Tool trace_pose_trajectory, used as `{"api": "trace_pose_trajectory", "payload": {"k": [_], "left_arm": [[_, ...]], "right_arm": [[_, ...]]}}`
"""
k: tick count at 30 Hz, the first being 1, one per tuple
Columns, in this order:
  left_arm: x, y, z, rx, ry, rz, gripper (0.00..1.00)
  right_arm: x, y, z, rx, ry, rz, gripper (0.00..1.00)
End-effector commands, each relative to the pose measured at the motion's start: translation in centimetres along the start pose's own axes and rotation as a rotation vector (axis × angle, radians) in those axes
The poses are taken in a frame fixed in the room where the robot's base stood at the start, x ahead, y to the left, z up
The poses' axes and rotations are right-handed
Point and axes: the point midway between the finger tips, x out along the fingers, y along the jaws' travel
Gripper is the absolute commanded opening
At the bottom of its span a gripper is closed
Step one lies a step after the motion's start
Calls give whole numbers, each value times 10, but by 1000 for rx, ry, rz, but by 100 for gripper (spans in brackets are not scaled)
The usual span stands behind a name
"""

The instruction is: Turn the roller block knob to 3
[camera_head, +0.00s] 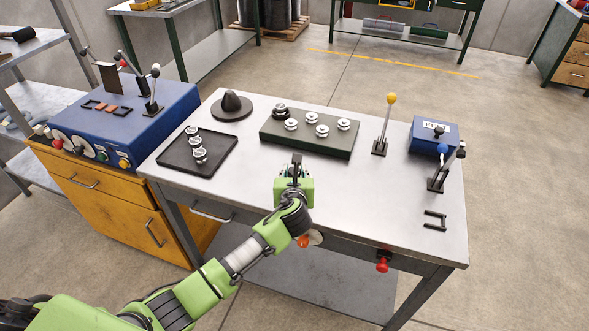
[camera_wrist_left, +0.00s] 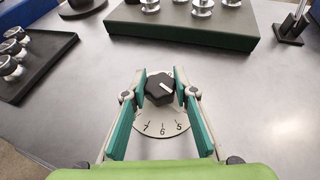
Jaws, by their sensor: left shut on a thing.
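The black knob (camera_wrist_left: 159,88) sits on a round white dial (camera_wrist_left: 161,128) in the left wrist view. Digits 7, 6 and 5 show along the dial's near edge; other digits are partly hidden by the fingers and knob. A white mark on the knob points toward the right finger, and the digit there cannot be read. My left gripper (camera_head: 296,163) has its fingers on both sides of the knob, shut on it; it also shows in the left wrist view (camera_wrist_left: 159,92). In the head view the gripper hides the knob. My right gripper is out of view.
The dark green block (camera_head: 300,143) with several metal rollers stands just behind the gripper. A yellow-topped lever (camera_head: 384,125) and blue box (camera_head: 433,139) stand right.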

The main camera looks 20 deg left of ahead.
Motion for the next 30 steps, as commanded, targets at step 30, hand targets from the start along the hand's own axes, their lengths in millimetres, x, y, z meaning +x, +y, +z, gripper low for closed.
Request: {"api": "trace_pose_trajectory", "payload": {"k": [30], "left_arm": [[0,0,-1,-236,1,568,5]], "right_arm": [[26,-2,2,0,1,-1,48]]}}
